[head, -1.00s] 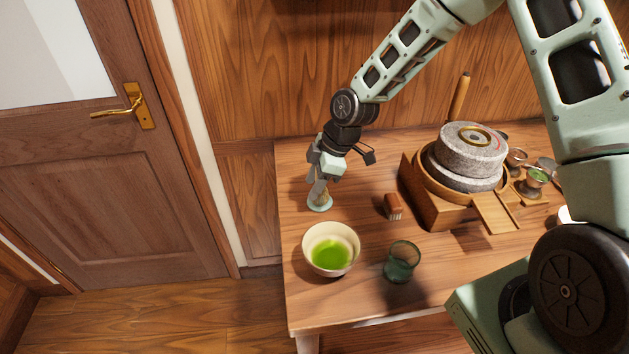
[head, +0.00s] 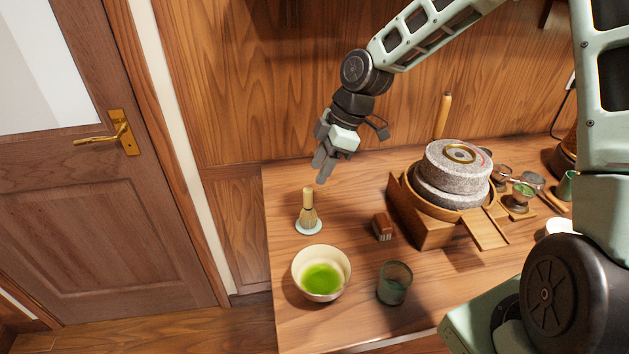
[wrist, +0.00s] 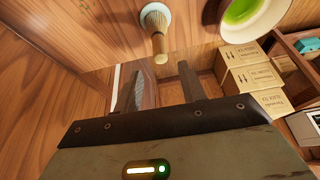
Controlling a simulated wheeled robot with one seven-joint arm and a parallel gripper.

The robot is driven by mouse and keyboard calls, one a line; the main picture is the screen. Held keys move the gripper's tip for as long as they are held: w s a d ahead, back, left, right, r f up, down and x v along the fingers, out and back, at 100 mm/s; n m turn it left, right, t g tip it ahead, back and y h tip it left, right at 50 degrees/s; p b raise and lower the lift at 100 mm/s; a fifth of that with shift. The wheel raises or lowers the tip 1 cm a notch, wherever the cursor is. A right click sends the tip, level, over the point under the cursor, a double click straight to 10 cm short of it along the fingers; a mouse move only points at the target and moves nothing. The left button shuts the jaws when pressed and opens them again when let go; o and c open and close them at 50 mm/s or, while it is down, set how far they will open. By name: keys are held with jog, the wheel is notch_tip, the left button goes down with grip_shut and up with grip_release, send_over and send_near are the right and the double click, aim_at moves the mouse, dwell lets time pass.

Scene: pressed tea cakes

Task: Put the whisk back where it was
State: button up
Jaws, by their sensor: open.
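The bamboo whisk (head: 309,212) stands upright, handle up, on a small pale green round holder (head: 309,229) near the table's left edge. In the wrist view the whisk (wrist: 157,30) is at the top, with its handle end toward me and the pale holder (wrist: 153,9) behind its tines. My gripper (head: 322,176) is open and empty, above and a little behind the whisk, apart from it. Its two fingers (wrist: 164,88) show in the wrist view with nothing between them.
A bowl of green tea (head: 321,274) stands just in front of the whisk, with a green glass (head: 394,283) to its right. A small brown block (head: 382,227) and a stone mill (head: 453,172) on a wooden base stand further right. Stacked cartons (wrist: 251,77) show in the wrist view.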

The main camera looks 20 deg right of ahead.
jog(key=s+a+r+m+h, duration=0.2)
jog(key=s+a+r+m, duration=0.1)
jog(key=s, duration=1.1)
jog(key=s+a+r+m+g+h, duration=0.1)
jog(key=s+a+r+m, duration=0.2)
jog(key=s, duration=1.1)
jog(key=a+m, duration=0.2)
jog(key=a, duration=0.1)
jog(key=shift+s+r+h, duration=0.15)
jog(key=shift+s+h, duration=0.05)
jog(key=shift+h, duration=0.2)
jog(key=shift+a, duration=0.15)
